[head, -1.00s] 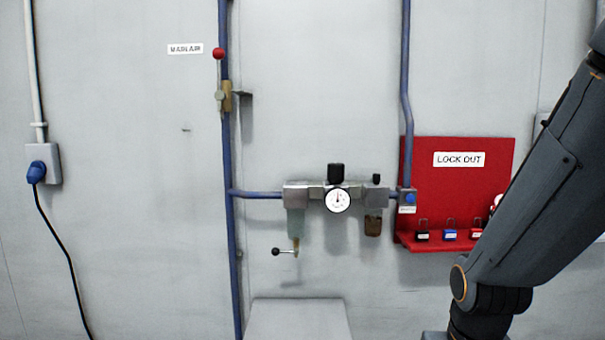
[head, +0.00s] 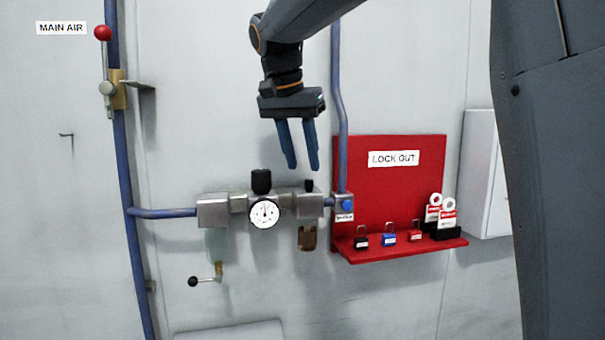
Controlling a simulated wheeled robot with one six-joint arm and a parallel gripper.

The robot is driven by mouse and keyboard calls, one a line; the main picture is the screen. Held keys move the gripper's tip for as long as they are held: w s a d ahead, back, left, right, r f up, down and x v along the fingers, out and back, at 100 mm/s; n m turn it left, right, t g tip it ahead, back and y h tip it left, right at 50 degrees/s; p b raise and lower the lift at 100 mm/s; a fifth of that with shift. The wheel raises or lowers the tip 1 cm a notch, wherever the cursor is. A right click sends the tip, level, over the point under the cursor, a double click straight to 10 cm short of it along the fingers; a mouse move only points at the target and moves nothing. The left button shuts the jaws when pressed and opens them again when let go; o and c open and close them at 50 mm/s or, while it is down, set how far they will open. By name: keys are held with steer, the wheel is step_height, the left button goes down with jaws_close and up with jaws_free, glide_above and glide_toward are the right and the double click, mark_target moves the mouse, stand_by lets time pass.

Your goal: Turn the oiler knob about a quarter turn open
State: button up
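The oiler (head: 309,207) is the right-hand block of the air unit on the wall, with a brown bowl (head: 307,238) below it. Its small black knob (head: 309,185) stands on top. My gripper (head: 302,168) points down just above the knob in the picture, its two blue-grey fingers apart and nothing between them. The fingertips look clear of the knob; I cannot tell how far in front of the wall they are. Any mark showing how far the knob is turned is too small to see.
Left of the oiler are a larger black regulator knob (head: 261,181) and a gauge (head: 265,214). A blue pipe (head: 340,100) rises close right of my fingers. The red lockout board (head: 375,200) holds padlocks and tags. A lever drain (head: 207,280) hangs lower left.

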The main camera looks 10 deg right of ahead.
mark_target(307, 181)
steer(key=shift+m, duration=0.3)
steer(key=x, duration=0.2)
steer(key=p+x, duration=0.1)
steer(key=x, duration=0.1)
steer(key=w+p+x, duration=0.1)
steer(key=x, duration=0.1)
steer(key=shift+w+d+r, duration=0.1)
steer(key=shift+d+r, duration=0.1)
steer(key=shift+d, duration=0.1)
jaws_close()
